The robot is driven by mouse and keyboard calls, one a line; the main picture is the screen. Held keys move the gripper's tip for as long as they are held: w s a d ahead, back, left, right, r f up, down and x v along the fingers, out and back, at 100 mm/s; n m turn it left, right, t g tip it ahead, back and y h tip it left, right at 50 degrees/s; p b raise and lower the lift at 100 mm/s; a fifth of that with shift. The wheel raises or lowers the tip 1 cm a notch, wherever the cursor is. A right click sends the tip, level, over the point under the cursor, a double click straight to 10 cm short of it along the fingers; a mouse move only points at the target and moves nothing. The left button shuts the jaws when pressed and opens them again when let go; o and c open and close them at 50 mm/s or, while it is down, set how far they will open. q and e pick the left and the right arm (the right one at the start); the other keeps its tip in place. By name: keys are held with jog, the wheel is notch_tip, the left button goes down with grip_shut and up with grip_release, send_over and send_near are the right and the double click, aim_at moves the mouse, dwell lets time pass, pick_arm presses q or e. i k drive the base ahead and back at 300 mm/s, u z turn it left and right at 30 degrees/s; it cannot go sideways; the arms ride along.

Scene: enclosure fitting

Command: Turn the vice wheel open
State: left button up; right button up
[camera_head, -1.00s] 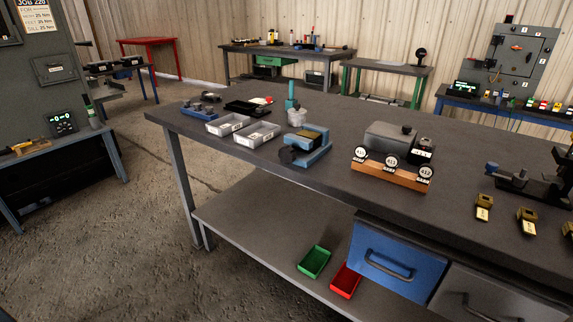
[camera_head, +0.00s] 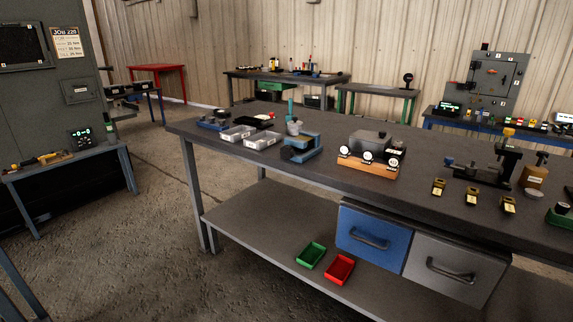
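A small blue vice-like device (camera_head: 302,150) stands on the near workbench (camera_head: 235,166), left of the middle of the view. A dark rounded part shows at its left side in the earlier frame; at this size I cannot tell its wheel clearly or whether its jaws are open. Neither of my grippers is in view, and nothing is touching the device.
Grey trays (camera_head: 262,140) lie left of the device; a wooden block with round dials (camera_head: 368,168) stands to its right. A black press (camera_head: 500,165) and several brass tags are farther right. Blue (camera_head: 372,232) and grey (camera_head: 452,268) drawers hang below. The floor in front is clear.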

aim_at(288, 152)
jog(key=i, duration=1.15)
jog(key=z, duration=0.45)
